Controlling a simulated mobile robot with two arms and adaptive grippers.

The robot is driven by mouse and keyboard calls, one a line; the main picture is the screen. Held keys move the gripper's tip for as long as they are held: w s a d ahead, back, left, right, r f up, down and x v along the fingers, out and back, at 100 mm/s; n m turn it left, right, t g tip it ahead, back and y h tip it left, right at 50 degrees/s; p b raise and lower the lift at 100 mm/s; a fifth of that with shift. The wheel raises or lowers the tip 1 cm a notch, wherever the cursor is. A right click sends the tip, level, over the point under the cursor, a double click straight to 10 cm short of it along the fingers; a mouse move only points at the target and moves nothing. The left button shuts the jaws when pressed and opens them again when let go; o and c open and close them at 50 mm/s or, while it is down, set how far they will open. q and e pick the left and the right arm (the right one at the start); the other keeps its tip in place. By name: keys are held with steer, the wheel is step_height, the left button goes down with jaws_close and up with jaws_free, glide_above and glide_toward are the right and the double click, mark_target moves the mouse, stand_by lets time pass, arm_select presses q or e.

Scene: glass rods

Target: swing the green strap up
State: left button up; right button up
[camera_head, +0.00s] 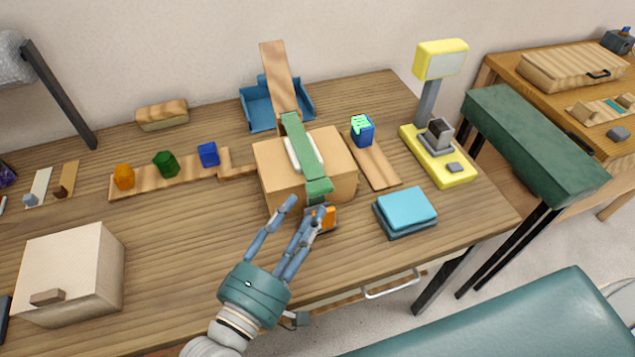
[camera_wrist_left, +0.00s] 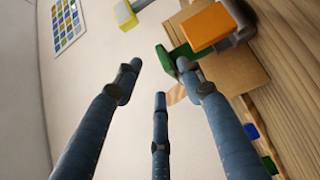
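The green strap (camera_head: 308,160) runs over the top of a tan box (camera_head: 340,160), from its back edge down to its front edge, across a white piece. Its front end hangs at the box's front, and a green part, likely that end, shows in the wrist view (camera_wrist_left: 180,57). A grey and orange latch-like block (camera_head: 323,217) sits at the box's front, with its orange face large in the wrist view (camera_wrist_left: 208,26). My left gripper (camera_head: 305,210) is in front of the box, close to the strap end. Its fingers are spread and look empty. My right gripper is not in view.
A blue holder (camera_head: 257,108) with a wooden ramp stands behind the box. Coloured blocks on a wooden strip (camera_head: 140,188) lie left. A teal stack (camera_head: 405,212) and a yellow lamp-like device (camera_head: 445,165) stand right.

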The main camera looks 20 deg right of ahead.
mark_target(316, 194)
arm_select(q)
steer(key=p+x, duration=0.1)
steer(key=x, duration=0.6)
steer(key=shift+w, duration=0.25)
steer(key=shift+d+f, duration=0.1)
steer(key=shift+c, duration=1.3)
jaws_close()
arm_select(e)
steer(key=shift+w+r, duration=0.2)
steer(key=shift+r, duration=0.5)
